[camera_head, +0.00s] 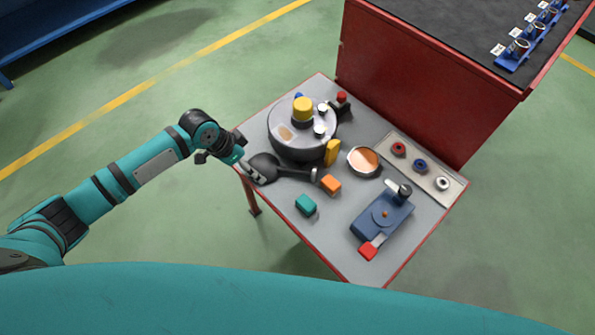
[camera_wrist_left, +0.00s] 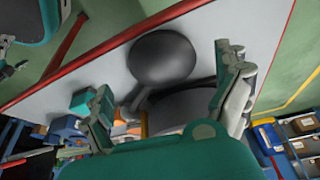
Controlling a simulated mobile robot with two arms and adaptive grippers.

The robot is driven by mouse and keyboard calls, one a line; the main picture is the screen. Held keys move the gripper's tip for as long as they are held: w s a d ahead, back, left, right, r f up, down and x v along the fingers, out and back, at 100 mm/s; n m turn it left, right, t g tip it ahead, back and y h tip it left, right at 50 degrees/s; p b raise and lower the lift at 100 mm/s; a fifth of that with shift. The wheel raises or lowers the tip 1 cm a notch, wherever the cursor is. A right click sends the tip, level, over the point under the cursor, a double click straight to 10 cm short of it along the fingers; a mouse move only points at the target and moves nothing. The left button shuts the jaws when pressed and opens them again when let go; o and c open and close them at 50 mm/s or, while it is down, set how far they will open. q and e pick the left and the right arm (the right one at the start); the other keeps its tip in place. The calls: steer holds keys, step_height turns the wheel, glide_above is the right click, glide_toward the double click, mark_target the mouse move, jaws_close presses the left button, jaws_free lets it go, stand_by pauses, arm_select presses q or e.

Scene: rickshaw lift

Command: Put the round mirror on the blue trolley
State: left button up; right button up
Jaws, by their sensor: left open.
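The round mirror (camera_head: 264,167) looks like a dark, rounded shell with a stalk pointing right, lying on the grey table near its left edge. In the left wrist view the mirror's dark shell (camera_wrist_left: 163,60) shows between and beyond my fingers. My left gripper (camera_head: 247,169) is open at the mirror's left side, and its open fingers (camera_wrist_left: 166,85) frame the mirror in the wrist view. I cannot tell whether they touch it. A blue structure with a leg (camera_head: 60,28), cut off at the top left, may be the blue trolley. My right gripper is out of view.
The red-edged table (camera_head: 345,235) also holds a black round part with a yellow cap (camera_head: 302,110), an orange block (camera_head: 331,184), a teal block (camera_head: 306,205), a copper-coloured dish (camera_head: 363,160) and a blue fixture (camera_head: 382,214). A red cabinet (camera_head: 430,85) stands behind. Green floor is clear at left.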

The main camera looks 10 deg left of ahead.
mark_target(259, 165)
arm_select(q)
steer(key=x, duration=0.5)
steer(key=shift+w+d+b, duration=0.2)
steer(key=shift+w+b, duration=0.1)
steer(key=shift+w, duration=0.05)
steer(key=shift+r, duration=0.1)
steer(key=c, duration=1.1)
steer(key=shift+c, duration=1.2)
steer(key=shift+r, duration=0.15)
